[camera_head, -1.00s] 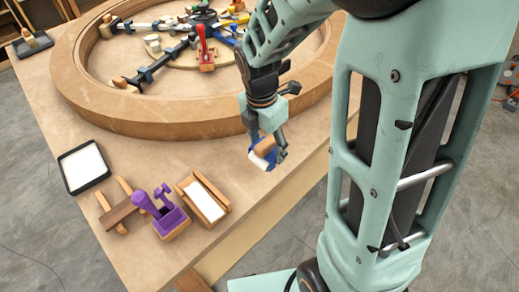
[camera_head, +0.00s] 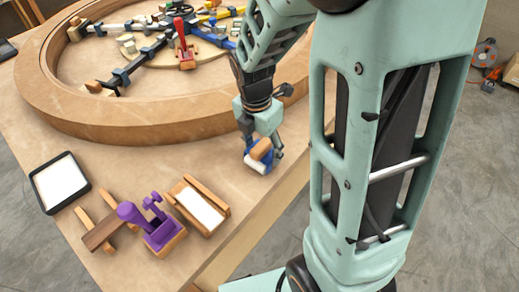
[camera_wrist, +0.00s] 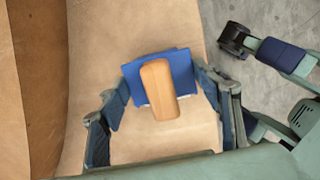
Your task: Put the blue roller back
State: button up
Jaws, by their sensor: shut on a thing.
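My gripper (camera_head: 262,144) is shut on the blue roller (camera_head: 254,163), above the table's right side, near its edge. The roller has a blue frame, a wooden handle and a white cylinder. In the wrist view, the roller (camera_wrist: 181,68) sits between the two fingers (camera_wrist: 165,100), its wooden handle facing the camera. Its white cylinder is mostly hidden there. I cannot tell whether the roller touches the table. To its lower left in the head view is a wooden holder (camera_head: 180,203) with a white pad.
A purple clamp-like tool (camera_head: 160,233) stands beside the holder. Left of it are a wooden rack (camera_head: 103,233) and a black tray (camera_head: 84,187) with a white pad. A large curved wooden ring (camera_head: 100,123) fills the back of the table (camera_head: 130,165), with a red-handled clamp (camera_head: 181,38) inside it.

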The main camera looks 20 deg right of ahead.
jog(key=shift+f, duration=0.3)
jog(key=shift+s+f+b, duration=0.15)
jog(key=shift+f+b, duration=0.2)
jog(key=shift+b, duration=0.1)
jog(key=c, duration=0.4)
jog(key=o, duration=1.6)
jog(key=shift+r, duration=0.1)
jog(key=r+p, duration=0.1)
jog(key=r, duration=0.3)
jog(key=r+p, duration=0.1)
jog(key=r, duration=0.3)
jog(key=a+r+p, duration=0.1)
jog(key=r, duration=0.4)
jog(key=shift+s+r, duration=0.1)
jog(key=shift+s, duration=0.2)
